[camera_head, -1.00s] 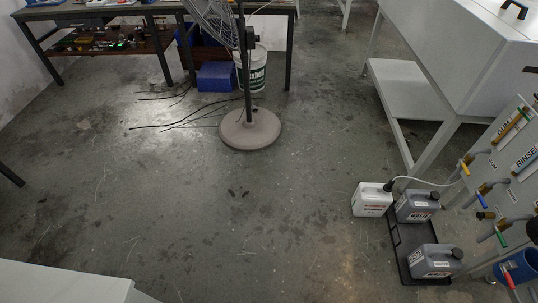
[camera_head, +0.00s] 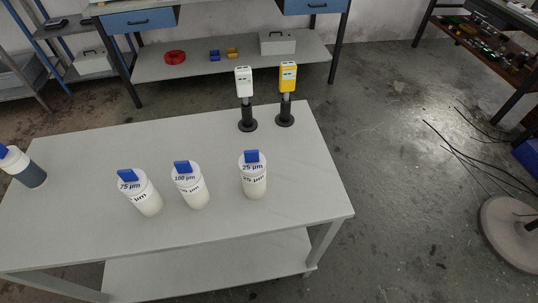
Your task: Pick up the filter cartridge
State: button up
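Three white filter cartridges with blue tops stand on a light grey table (camera_head: 295,185). The left one (camera_head: 147,200) is marked 75 µm, the middle one (camera_head: 192,192) 100 µm, and the right one (camera_head: 254,182) 25 µm. The left and middle ones stand close together; the right one stands a little apart. At the far left edge, a further blue-topped item (camera_head: 25,170) has a dark lower part and is partly cut off by the frame. My gripper is not in view.
A white device (camera_head: 244,82) and a yellow device (camera_head: 288,78) stand on black stands at the table's back. A workbench with blue drawers (camera_head: 140,20) is behind. A fan base (camera_head: 515,235) stands on the floor at right; cables (camera_head: 480,160) lie near it.

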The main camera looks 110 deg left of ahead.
aim_at(252, 164)
jog(key=u, duration=0.5)
jog(key=i, duration=0.2)
jog(key=u, duration=2.25)
jog(key=k, duration=1.05)
jog(key=u, duration=0.8)
jog(key=i, duration=1.05)
jog(key=z, duration=0.05)
